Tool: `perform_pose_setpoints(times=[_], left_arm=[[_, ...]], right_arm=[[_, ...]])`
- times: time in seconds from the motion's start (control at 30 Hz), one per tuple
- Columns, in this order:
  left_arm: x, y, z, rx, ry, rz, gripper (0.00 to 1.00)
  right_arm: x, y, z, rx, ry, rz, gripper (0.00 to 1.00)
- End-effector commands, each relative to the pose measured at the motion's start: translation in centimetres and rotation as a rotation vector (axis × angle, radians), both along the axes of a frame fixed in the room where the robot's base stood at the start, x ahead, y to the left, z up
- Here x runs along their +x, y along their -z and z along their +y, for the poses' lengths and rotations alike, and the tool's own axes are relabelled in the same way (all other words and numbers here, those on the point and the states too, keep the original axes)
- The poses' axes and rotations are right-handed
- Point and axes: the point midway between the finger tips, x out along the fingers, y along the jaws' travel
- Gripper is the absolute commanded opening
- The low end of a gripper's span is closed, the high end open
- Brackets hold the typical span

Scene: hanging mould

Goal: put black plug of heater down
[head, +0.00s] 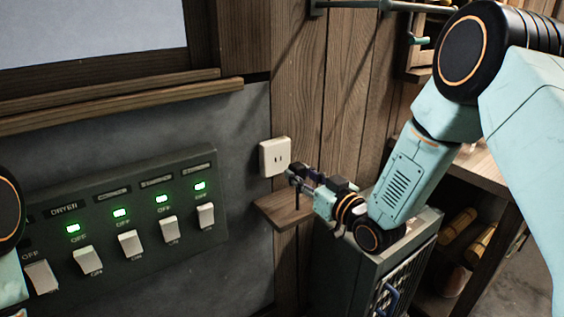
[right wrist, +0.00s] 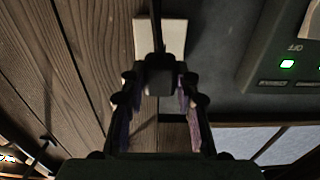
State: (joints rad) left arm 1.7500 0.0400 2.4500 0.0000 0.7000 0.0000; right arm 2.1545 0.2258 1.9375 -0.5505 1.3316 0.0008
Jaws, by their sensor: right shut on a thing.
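My right gripper (head: 297,180) is in front of the wooden wall, just below and right of the white wall socket (head: 275,157). It is shut on the black plug (right wrist: 160,72), which sits between the fingers in the right wrist view, with a dark cord (right wrist: 157,25) running from it. In the head view the plug is too small and dark to make out clearly. A small wooden shelf (head: 273,208) is below the gripper; I cannot tell whether the plug touches it. The socket's slots look empty. My left gripper is out of view.
A dark panel (head: 130,225) with white switches and green lights fills the lower left. A grey metal box with a grille (head: 345,262), likely the heater, stands under my right forearm. An open shelf unit with yellow rolls (head: 458,225) is to the right.

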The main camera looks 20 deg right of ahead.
Motion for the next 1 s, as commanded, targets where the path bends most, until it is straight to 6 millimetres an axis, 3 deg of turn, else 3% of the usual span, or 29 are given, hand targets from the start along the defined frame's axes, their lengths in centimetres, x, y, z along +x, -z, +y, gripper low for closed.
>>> perform_pose_setpoints(times=[0.53, 0.8, 1.0], left_arm=[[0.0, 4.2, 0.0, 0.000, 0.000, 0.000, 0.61], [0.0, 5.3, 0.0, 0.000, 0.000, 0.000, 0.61], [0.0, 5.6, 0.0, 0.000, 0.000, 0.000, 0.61]], right_arm=[[2.6, -1.0, 1.0, -0.001, 0.000, -0.001, 0.00], [2.7, 3.5, 1.0, 0.000, 0.000, 0.004, 0.00], [2.7, 5.0, 1.0, -0.001, 0.000, 0.000, 0.00]])
